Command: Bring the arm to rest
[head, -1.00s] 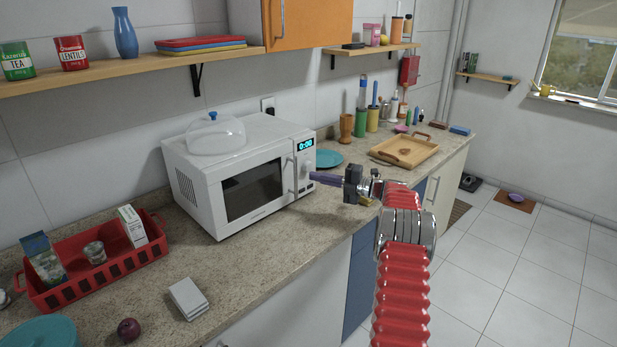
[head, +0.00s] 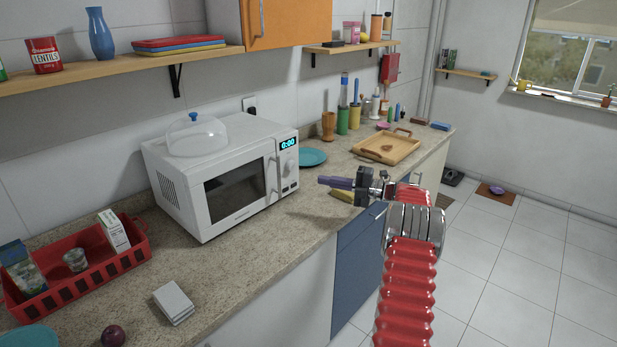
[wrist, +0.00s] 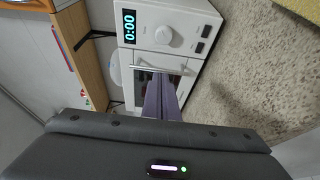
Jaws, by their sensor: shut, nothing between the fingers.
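My gripper (head: 322,181) is at the end of my red arm, over the front edge of the counter to the right of the microwave. Its purple fingers are together with nothing between them, and they point left in the head view. In the wrist view the closed fingers (wrist: 163,98) lie in front of the microwave (wrist: 170,35), over its handle and door. A gap shows in the head view between the fingertips and the microwave (head: 225,180).
A red basket (head: 75,275) holding a carton and a glass stands at the counter's left. White boxes (head: 173,302) and a dark round fruit (head: 113,335) lie near the front. A wooden tray (head: 409,147) is at the back right. Open floor (head: 510,260) lies to the right.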

